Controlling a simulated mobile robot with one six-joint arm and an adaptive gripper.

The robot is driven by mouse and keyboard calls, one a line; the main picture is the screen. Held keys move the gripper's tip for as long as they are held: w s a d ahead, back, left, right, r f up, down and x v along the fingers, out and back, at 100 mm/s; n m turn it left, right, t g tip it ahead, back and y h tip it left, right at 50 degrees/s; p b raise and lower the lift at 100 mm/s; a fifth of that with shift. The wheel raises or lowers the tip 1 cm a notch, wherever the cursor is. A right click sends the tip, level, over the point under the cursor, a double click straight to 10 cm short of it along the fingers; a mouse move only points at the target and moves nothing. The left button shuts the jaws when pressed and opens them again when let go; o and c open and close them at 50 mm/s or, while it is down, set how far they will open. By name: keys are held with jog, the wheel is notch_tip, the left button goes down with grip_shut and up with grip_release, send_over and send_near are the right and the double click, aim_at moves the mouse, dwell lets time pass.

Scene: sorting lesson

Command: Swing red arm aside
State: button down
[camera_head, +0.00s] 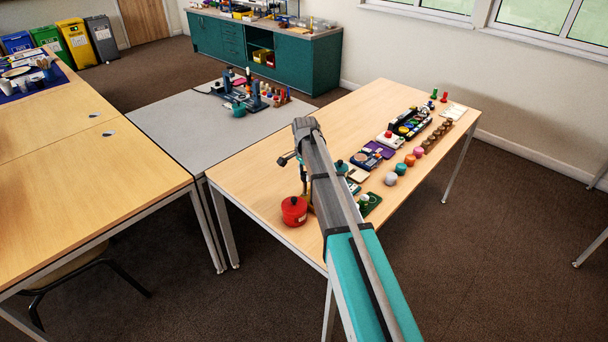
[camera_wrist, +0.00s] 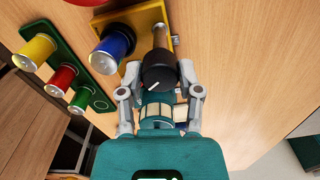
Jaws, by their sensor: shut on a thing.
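My gripper (camera_wrist: 160,72) has its two grey fingers closed on either side of a black round knob (camera_wrist: 158,74) with a white mark. The knob sits at the end of a brass-coloured rod (camera_wrist: 159,36), over a yellow base (camera_wrist: 146,18). I cannot make out a red arm in either view. In the head view my arm hides most of the grip; a red round pot with a black knob (camera_head: 293,211) stands near the table's left edge.
In the wrist view, a green board (camera_wrist: 67,57) with yellow, red and green cylinders lies at left. The wooden table (camera_head: 257,168) holds a row of coloured knobs and small devices towards its far end. A grey table (camera_head: 170,121) stands at left.

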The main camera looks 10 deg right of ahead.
jog(key=n, duration=0.5)
jog(key=shift+s+n, duration=0.25)
jog(key=shift+n, duration=0.05)
jog(key=n, duration=0.5)
jog(key=shift+n, duration=0.3)
jog(key=shift+c, duration=1.8)
grip_release()
jog(key=shift+o, duration=0.5)
jog(key=shift+w, duration=0.15)
jog(key=s+r+p, duration=0.3)
jog(key=s, duration=1.1)
jog(key=s+r+n+p, duration=0.1)
jog(key=s+r+p, duration=0.2)
jog(key=s, duration=1.2)
jog(key=shift+a+n, duration=0.15)
jog(key=shift+n, duration=0.15)
